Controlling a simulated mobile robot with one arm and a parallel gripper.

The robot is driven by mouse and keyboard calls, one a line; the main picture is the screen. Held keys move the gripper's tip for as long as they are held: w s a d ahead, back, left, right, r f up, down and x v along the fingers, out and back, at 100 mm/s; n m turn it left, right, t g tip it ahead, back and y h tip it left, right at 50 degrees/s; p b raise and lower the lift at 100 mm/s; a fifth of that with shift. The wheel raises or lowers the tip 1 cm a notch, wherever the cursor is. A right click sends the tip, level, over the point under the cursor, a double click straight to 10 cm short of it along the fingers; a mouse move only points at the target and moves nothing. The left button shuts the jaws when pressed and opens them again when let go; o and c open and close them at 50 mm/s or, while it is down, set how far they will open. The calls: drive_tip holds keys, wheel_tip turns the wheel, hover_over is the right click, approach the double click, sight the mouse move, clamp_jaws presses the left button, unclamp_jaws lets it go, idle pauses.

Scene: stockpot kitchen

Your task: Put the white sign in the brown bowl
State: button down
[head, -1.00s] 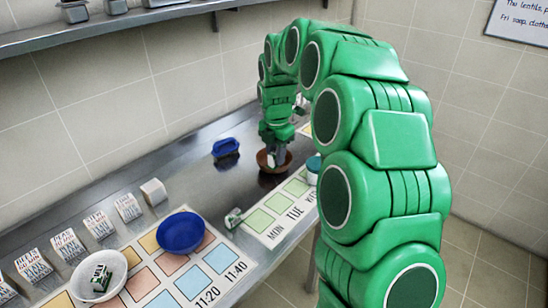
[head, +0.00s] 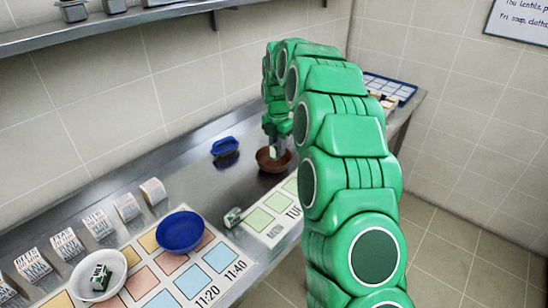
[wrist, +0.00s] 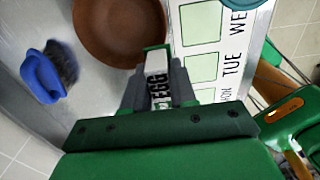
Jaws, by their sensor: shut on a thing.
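My gripper (wrist: 158,80) is shut on a white block (wrist: 157,62) with black lettering that reads "EGG" and a green edge. In the head view, the gripper (head: 274,148) is at the brown bowl (head: 274,166), and a bit of white shows between its fingers. In the wrist view, the brown bowl (wrist: 118,30) is at the top, and the held block overlaps its near right rim. I cannot tell how high the block is above the rim. The part of the bowl in view looks empty.
A blue bowl (head: 180,232) and a white bowl (head: 85,281) holding a green-and-white block are nearer. Several white lettered signs (head: 67,245) line the wall. A similar block (head: 233,217) lies by the calendar strip (head: 265,222).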

drive_tip(key=shift+w+a+f, duration=0.1)
drive_tip(key=shift+w+f, duration=0.1)
drive_tip(key=shift+w, duration=0.3)
drive_tip(key=shift+w+a+f, duration=0.15)
drive_tip(key=shift+w+f, duration=1.25)
drive_tip(key=shift+f, duration=0.2)
drive_tip(key=shift+w+a+f, duration=0.15)
drive_tip(key=shift+w+f, duration=1.25)
drive_tip(key=shift+f, duration=1.7)
drive_tip(key=c, duration=0.9)
unclamp_jaws()
